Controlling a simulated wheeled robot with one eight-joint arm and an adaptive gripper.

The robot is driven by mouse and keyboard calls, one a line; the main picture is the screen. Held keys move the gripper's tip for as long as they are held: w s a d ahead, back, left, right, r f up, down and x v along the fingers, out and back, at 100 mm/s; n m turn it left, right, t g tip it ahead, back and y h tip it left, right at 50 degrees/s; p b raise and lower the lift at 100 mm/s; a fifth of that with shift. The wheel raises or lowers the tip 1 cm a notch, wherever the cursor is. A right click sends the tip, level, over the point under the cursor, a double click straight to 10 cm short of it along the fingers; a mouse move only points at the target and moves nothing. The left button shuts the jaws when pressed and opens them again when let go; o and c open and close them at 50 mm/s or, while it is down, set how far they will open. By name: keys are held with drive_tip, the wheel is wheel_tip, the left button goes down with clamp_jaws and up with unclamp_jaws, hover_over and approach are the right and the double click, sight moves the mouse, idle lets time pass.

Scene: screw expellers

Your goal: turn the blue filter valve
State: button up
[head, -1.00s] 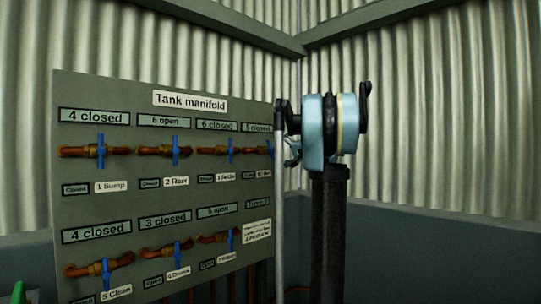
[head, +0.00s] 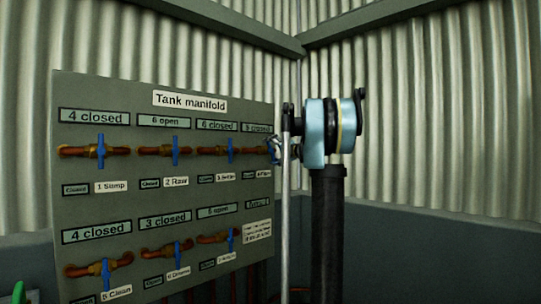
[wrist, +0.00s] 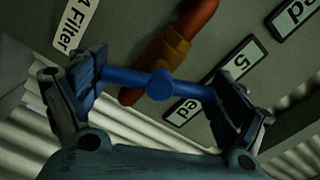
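The blue filter valve handle (wrist: 160,84) is a straight bar with a round hub on an orange-brown pipe, near the "4 Filter" label. In the wrist view it lies across the gap of my gripper (wrist: 162,95). One finger is at each end of the bar, and the fingers are spread wide. I cannot tell whether both pads touch the handle. In the head view my gripper (head: 275,150) is at the panel's right edge, in the upper row, and hides the filter valve.
The grey Tank manifold panel (head: 190,125) holds two rows of similar blue-handled valves, including the "2 Raw" valve (head: 175,151) left of my gripper. Corrugated walls (head: 440,130) stand behind. The space right of my arm looks clear.

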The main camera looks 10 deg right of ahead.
drive_tip(key=shift+c, duration=0.2)
drive_tip(key=shift+f+m, duration=0.1)
drive_tip(key=shift+m, duration=2.5)
drive_tip(key=o, duration=0.8)
drive_tip(key=shift+w, duration=0.1)
drive_tip(key=v, duration=1.2)
